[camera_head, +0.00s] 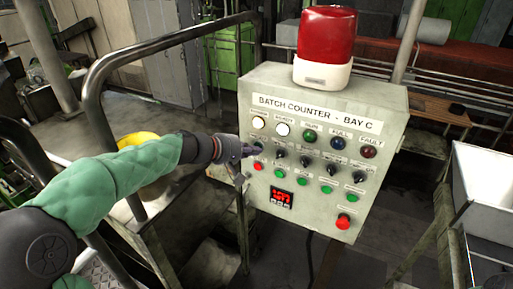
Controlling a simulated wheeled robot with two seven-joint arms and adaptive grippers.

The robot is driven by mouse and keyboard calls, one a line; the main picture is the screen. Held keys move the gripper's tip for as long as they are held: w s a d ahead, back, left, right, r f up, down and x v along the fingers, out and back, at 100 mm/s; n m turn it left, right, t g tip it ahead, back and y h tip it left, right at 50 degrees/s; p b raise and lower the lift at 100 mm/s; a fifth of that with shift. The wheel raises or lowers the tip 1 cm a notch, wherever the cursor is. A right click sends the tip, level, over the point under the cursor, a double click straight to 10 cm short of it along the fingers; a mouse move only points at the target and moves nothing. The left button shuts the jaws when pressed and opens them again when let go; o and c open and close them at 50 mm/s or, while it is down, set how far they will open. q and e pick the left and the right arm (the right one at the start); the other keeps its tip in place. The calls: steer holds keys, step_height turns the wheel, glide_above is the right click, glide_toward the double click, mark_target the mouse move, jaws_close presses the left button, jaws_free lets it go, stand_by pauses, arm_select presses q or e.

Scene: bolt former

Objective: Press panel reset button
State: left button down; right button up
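The grey control panel (385,110) is headed "BATCH COUNTER - BAY C". Its face carries a row of coloured lamps, a row of dark knobs, and a lower row of a small red button (257,166) and several green buttons (302,181). A larger red button (343,221) sits at the lower right. The small labels are too blurred to tell which is the reset. My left gripper (250,152) is at the panel's left edge, in front of the leftmost knob and just above the small red button. I cannot tell contact or finger opening. My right gripper is not in view.
A red digit display (282,198) is low on the panel. A red beacon (326,35) stands on top. A dark handrail (92,95) runs beside my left arm. A yellow rounded object (140,146) lies behind the arm. A white bin (487,180) stands at right.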

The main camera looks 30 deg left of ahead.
arm_select(q)
steer(key=shift+s, duration=0.2)
steer(key=shift+s+b, duration=0.1)
steer(key=shift+b, duration=0.2)
steer(key=shift+s, duration=0.15)
steer(key=s+b, duration=0.2)
steer(key=s, duration=0.4)
steer(key=shift+w, duration=0.1)
stand_by(0.5)
